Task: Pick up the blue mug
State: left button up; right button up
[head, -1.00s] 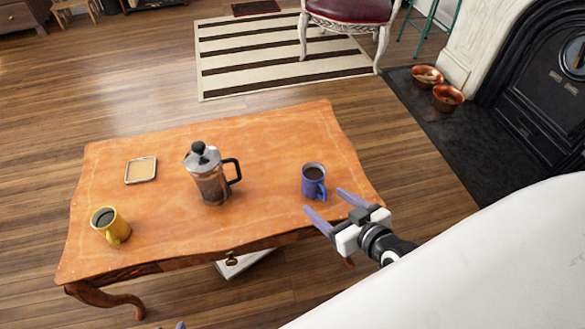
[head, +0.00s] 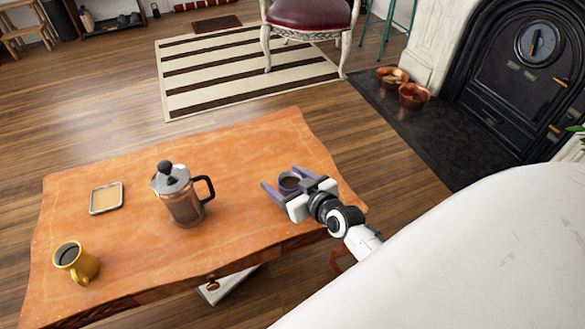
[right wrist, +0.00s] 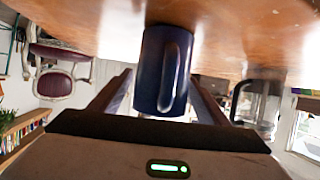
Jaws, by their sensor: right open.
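The blue mug (head: 289,182) stands upright near the right end of the wooden table (head: 130,160) with dark liquid in it; the gripper hides its lower part in the head view. My right gripper (head: 283,178) is open, with one purple finger on each side of the mug. In the right wrist view the mug (right wrist: 161,70) appears upside down between the two fingers (right wrist: 162,95), its handle facing the camera. I cannot tell whether either finger touches it. My left gripper is not in view.
A French press (head: 180,195) stands left of the mug. A yellow mug (head: 76,262) and a small square tray (head: 106,198) are farther left on the table. A fireplace (head: 530,70) with copper bowls (head: 413,95) before it is at the upper right.

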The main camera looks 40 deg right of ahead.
jog(key=c, duration=1.4)
jog(key=shift+r, duration=0.1)
jog(key=shift+c, duration=0.5)
jog(key=shift+r, duration=0.1)
